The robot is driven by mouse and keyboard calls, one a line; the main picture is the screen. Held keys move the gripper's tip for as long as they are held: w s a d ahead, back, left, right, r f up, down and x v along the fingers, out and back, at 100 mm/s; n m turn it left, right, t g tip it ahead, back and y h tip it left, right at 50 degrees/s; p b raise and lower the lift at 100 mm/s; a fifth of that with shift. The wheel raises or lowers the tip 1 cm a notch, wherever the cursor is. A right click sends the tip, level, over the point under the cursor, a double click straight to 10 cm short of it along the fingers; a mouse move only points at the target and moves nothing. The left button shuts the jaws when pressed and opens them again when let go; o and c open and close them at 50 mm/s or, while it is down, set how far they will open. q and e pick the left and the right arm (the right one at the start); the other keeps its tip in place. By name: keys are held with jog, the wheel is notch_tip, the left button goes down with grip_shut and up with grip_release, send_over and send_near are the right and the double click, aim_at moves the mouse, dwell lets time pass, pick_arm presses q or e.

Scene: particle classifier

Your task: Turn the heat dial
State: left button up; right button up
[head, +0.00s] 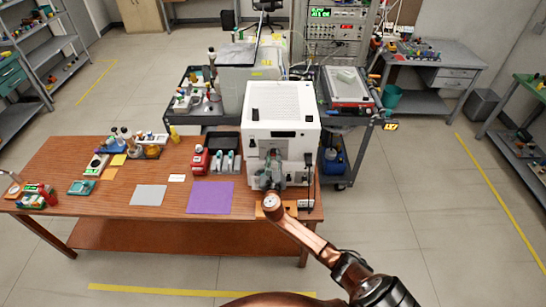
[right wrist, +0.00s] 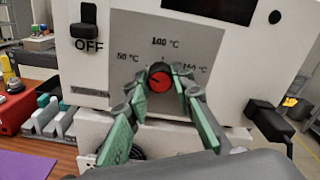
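The heat dial (right wrist: 160,78) is a red round knob on the white machine's grey front panel. Marks of 50, 100 and 150 °C surround it; its dark pointer appears to face left, towards the 50 °C side. My right gripper (right wrist: 162,82) has its green-padded fingers on the dial's left and right sides, and they look closed in against it. In the head view my right gripper (head: 268,176) is at the front of the white machine (head: 283,105) and hides the dial. My left gripper is not in view.
An OFF switch (right wrist: 88,22) is at the panel's upper left. A black plug-like block (right wrist: 265,112) juts out at the right. A purple mat (head: 210,197) and a red device (head: 199,160) lie left of the machine. The front of the wooden table (head: 110,205) is mostly clear.

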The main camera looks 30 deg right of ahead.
grip_shut()
jog(key=shift+f+m, duration=0.1)
jog(key=shift+m, duration=0.2)
jog(key=m+b, duration=1.3)
jog(key=m, duration=1.1)
jog(key=shift+a, duration=0.2)
jog(key=shift+m+b, duration=0.65)
jog(key=shift+m, duration=0.85)
